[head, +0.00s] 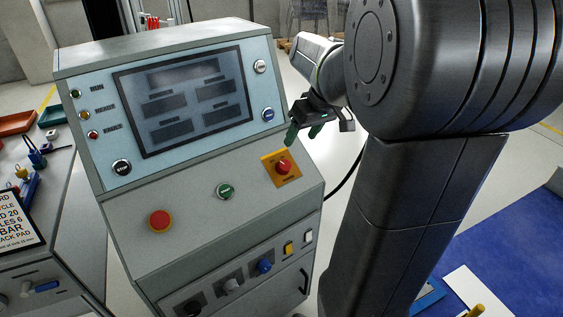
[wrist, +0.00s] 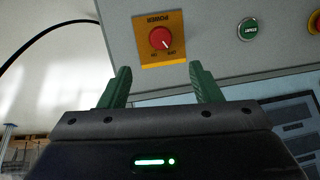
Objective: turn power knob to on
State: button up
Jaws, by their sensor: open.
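The power knob (head: 284,167) is a red rotary knob on a yellow-orange plate, at the right of the control cabinet's sloped panel. In the wrist view the power knob (wrist: 160,39) appears upside down with the label POWER, and its pale pointer mark slants toward the lower right. Which labelled position it points to is too small to tell for sure. My gripper (head: 303,134) is above and beside the knob in the head view. Its green fingers are apart and empty; in the wrist view my gripper (wrist: 158,72) has the knob ahead, between the finger directions, not touching.
The cabinet (head: 200,205) has a green start button (head: 225,191), a red emergency button (head: 160,220) and a screen (head: 185,98). Lower down are a blue knob (head: 264,266) and small switches. A black cable (head: 348,172) runs at the cabinet's right. A side bench stands left.

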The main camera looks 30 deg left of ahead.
aim_at(286, 164)
jog(key=b+x, duration=0.1)
jog(key=x, duration=1.1)
jog(key=c, duration=1)
